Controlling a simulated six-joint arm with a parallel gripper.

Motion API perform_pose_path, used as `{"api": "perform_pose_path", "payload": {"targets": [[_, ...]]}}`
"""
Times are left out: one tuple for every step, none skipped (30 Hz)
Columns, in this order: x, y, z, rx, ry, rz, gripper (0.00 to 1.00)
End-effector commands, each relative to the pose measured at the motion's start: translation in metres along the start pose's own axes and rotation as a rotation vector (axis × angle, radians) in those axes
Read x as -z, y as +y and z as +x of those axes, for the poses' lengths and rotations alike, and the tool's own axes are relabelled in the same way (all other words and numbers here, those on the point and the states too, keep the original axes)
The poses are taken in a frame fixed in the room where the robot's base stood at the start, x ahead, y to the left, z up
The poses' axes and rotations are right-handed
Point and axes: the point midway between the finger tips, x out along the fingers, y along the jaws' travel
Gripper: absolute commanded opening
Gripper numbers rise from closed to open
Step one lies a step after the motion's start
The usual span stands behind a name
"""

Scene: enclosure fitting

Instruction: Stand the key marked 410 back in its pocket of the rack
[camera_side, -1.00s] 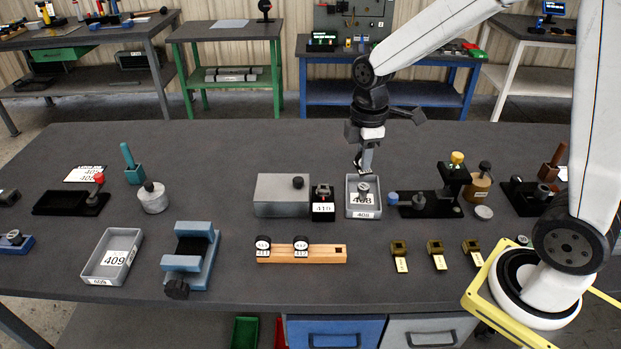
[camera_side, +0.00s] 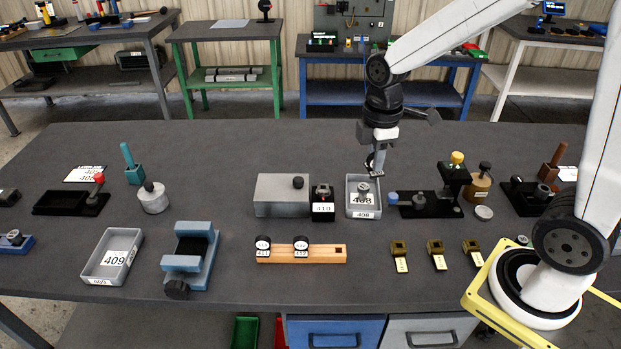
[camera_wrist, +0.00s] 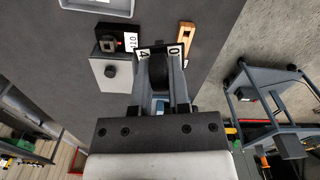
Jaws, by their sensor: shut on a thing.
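My gripper (camera_side: 376,168) is shut on a key and hangs above the grey 408 tray. In the wrist view my gripper (camera_wrist: 160,75) has its two fingers on the key's dark head (camera_wrist: 158,68). The key's white tag (camera_wrist: 161,48) shows a 4 and a 0; its middle is hard to read. The wooden rack (camera_side: 322,254) lies at the front middle of the bench, apart from my gripper. The rack also shows in the wrist view (camera_wrist: 186,38).
A black fixture labelled 410 (camera_side: 323,205) stands beside a grey box (camera_side: 282,204), left of the 408 tray (camera_side: 364,213). A black clamp fixture (camera_side: 452,195) stands to the right. Several brass pieces (camera_side: 437,248) lie right of the rack. The bench between tray and rack is clear.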

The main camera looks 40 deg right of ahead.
Motion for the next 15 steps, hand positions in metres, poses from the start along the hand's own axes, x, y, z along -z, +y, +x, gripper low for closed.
{"api": "perform_pose_path", "payload": {"targets": [[0.000,0.000,0.000,0.000,0.000,0.000,0.00],[0.000,0.000,0.000,0.000,0.000,0.000,0.00],[0.001,0.000,0.001,0.000,0.000,0.001,0.00],[0.001,0.000,0.001,0.000,0.000,0.002,0.00],[0.002,-0.001,0.002,0.001,0.000,0.004,0.00],[0.004,-0.001,0.003,0.001,0.000,0.007,0.00],[0.005,-0.002,0.005,0.001,-0.001,0.011,0.00],[0.007,-0.003,0.007,0.001,-0.001,0.016,0.00],[0.011,-0.004,0.009,0.002,-0.001,0.022,0.00],[0.013,-0.006,0.012,0.003,-0.002,0.030,0.00],[0.016,-0.007,0.015,0.003,-0.002,0.037,0.00],[0.021,-0.009,0.019,0.003,-0.002,0.049,0.00],[0.024,-0.011,0.022,0.003,-0.002,0.060,0.00],[0.028,-0.013,0.026,0.004,-0.003,0.069,0.00],[0.033,-0.016,0.030,0.003,-0.002,0.085,0.00]]}}
